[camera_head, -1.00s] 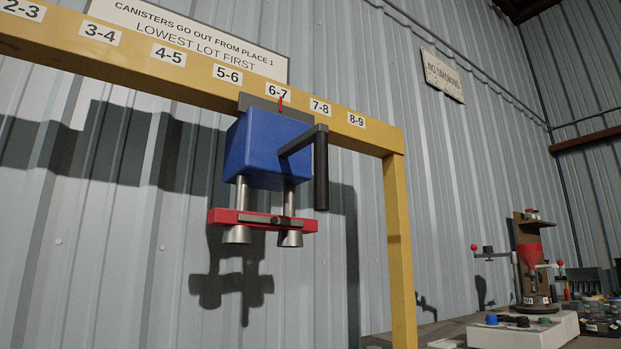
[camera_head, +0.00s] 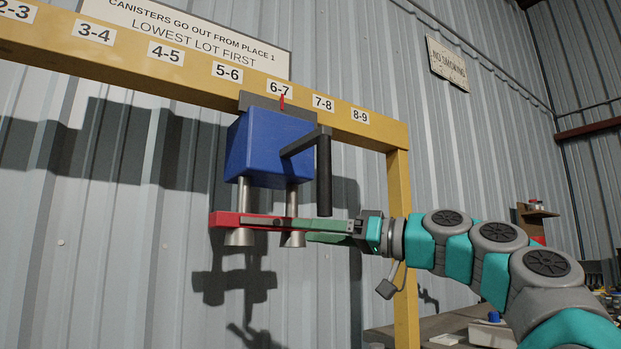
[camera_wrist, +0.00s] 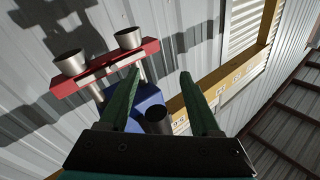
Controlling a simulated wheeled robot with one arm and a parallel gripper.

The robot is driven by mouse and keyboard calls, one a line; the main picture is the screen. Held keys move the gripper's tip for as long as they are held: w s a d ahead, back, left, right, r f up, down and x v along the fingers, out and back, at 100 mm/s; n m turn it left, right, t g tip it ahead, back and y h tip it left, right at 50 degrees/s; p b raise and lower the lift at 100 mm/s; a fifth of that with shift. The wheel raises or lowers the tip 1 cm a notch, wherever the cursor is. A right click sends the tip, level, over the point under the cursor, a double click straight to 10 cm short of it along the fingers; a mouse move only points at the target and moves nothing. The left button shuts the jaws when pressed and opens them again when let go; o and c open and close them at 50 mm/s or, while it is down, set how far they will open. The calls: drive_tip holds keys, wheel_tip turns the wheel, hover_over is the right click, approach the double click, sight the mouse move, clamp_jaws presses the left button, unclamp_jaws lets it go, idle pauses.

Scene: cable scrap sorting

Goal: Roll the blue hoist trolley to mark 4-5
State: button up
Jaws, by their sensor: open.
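The blue hoist trolley (camera_head: 255,148) hangs from the yellow beam (camera_head: 200,88), with its red pointer (camera_head: 282,102) at the 6-7 label. Mark 4-5 (camera_head: 166,51) is further left on the beam. A black crank-like handle (camera_head: 324,178) hangs on the trolley's right side. Below are two metal posts with cups and a red crossbar (camera_head: 227,219). My gripper (camera_head: 312,231) is open and empty, just below the handle's lower end and beside the crossbar's right part. In the wrist view, the handle's dark end (camera_wrist: 158,120) shows between the green fingers (camera_wrist: 160,74).
The beam's yellow upright (camera_head: 398,180) stands behind my wrist. A corrugated wall with a canister sign (camera_head: 190,35) is behind the beam. A workbench (camera_head: 440,328) with small items is at lower right. The space left of the trolley looks clear.

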drive_tip(key=s+d+r+n+y+p, duration=0.1)
drive_tip(key=d+r+n+y, duration=0.25)
drive_tip(key=d+r, duration=0.45)
drive_tip(key=p+x, duration=0.2)
drive_tip(key=x, duration=0.8)
drive_tip(key=shift+s+r+t+h+p, duration=0.15)
drive_tip(key=shift+s+t+h+p, duration=0.05)
drive_tip(key=shift+t+h+p, duration=0.15)
drive_tip(key=shift+a, duration=0.1)
clamp_jaws()
idle(0.5)
